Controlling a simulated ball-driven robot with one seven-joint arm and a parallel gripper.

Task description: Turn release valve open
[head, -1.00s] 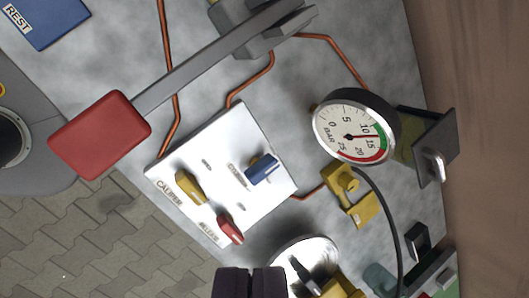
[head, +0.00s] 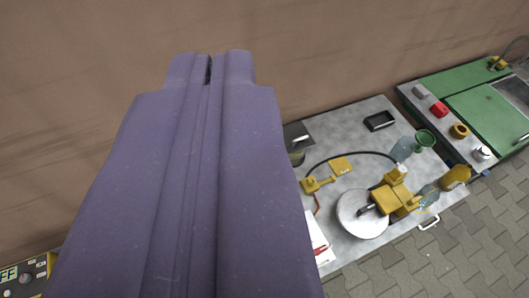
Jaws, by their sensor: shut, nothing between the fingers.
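My gripper (head: 210,68) is large and purple in the head view, with its two fingers together and nothing between them. It points up the picture, in front of the plain brown wall. A sliver of the white valve panel (head: 311,228) shows just right of my gripper's body. A small red handle (head: 320,249), which looks like the release valve's, lies on that sliver, well below and right of the fingertips and apart from them. My gripper's body hides the rest of the panel, and the handle's angle is too small to judge.
The grey bench (head: 350,128) stands at right with a round metal disc (head: 352,222), a yellow device (head: 393,197), a black cable and a green funnel (head: 425,138). A green cabinet (head: 455,82) stands beyond. Paving (head: 465,255) is clear at lower right. A dark control box (head: 30,275) is at lower left.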

